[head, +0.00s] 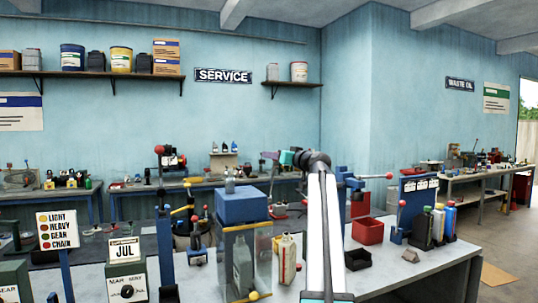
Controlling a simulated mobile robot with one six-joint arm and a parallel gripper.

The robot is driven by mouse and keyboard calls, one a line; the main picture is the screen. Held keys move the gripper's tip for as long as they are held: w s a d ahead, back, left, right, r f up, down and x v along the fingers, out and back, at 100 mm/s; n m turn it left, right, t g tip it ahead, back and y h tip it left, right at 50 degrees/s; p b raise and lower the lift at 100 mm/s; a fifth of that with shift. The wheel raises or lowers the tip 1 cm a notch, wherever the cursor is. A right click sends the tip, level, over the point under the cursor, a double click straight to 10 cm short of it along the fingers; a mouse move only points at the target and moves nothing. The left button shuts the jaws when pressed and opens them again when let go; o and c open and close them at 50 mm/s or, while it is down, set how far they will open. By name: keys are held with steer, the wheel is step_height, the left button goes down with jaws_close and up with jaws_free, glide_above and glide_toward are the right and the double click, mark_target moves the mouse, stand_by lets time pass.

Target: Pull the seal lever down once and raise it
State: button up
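My gripper (268,156) is at the end of my arm, pointing left over the far side of the near bench. It is small and dark here, and I cannot tell whether its fingers are open or shut. A blue press-like stand (350,184) is right of my arm, with a lever ending in a red knob (389,175) sticking out about level to the right. No label shows which one is the seal lever. My gripper looks apart from both levers.
A blue-topped clear cabinet (242,205) holding a bottle stands left of my arm. A pale bottle (286,258), a red bin (367,231), a black tray (357,259) and several coloured bottles (438,222) crowd the bench.

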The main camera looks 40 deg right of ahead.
steer(key=w, duration=0.4)
steer(key=shift+d+p, duration=0.4)
